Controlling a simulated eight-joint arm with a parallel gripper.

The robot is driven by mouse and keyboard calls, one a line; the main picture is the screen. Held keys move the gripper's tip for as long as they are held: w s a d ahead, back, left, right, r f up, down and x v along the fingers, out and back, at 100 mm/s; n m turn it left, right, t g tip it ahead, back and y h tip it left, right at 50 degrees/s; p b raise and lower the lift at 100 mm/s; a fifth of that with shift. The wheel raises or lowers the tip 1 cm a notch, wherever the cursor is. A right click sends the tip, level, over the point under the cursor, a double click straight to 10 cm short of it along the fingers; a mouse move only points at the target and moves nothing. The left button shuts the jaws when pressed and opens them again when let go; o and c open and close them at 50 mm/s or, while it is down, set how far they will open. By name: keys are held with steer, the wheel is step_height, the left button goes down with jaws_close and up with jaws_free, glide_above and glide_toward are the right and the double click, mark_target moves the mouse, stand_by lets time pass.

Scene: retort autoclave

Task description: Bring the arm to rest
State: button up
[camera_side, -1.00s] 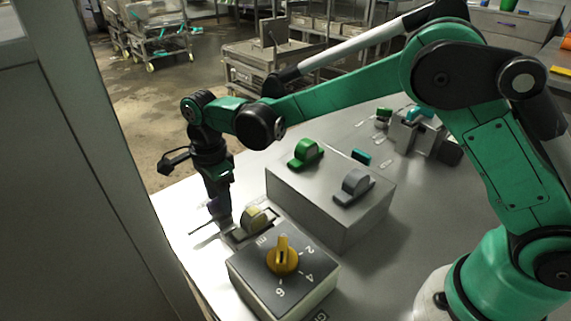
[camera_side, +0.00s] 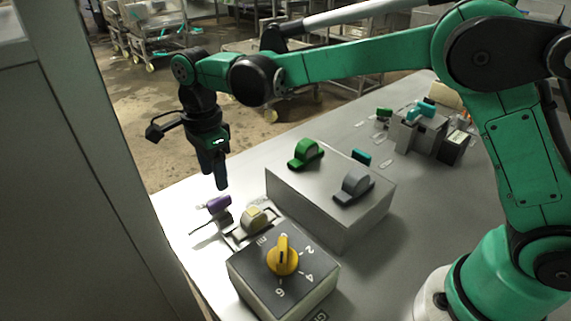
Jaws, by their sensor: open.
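My gripper (camera_side: 220,184) is at the left of the side view, pointing down.
A box with a yellow dial (camera_side: 283,258) stands in front. A cabinet (camera_side: 80,190) fills the left edge.

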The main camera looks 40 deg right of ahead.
steer(key=s+d+r+n+t, duration=0.1)
steer(key=s+d+n+t, duration=0.1)
steer(key=s+d+n, duration=0.2)
steer(key=s+d+r+n+t, duration=0.1)
steer(key=s+d+n+t, duration=0.1)
steer(key=s+d+n, duration=0.2)
steer(key=s+d+r+n+t, duration=0.2)
steer(key=s+d+n, duration=0.3)
steer(key=n, duration=0.4)
steer(key=shift+d+r+t, duration=0.1)
steer(key=shift+d+t, duration=0.3)
steer(key=shift+d, duration=0.2)
steer(key=shift+s+d+f+n, duration=0.2)
steer(key=shift+s+f+n, duration=0.1)
steer(key=shift+n, duration=0.3)
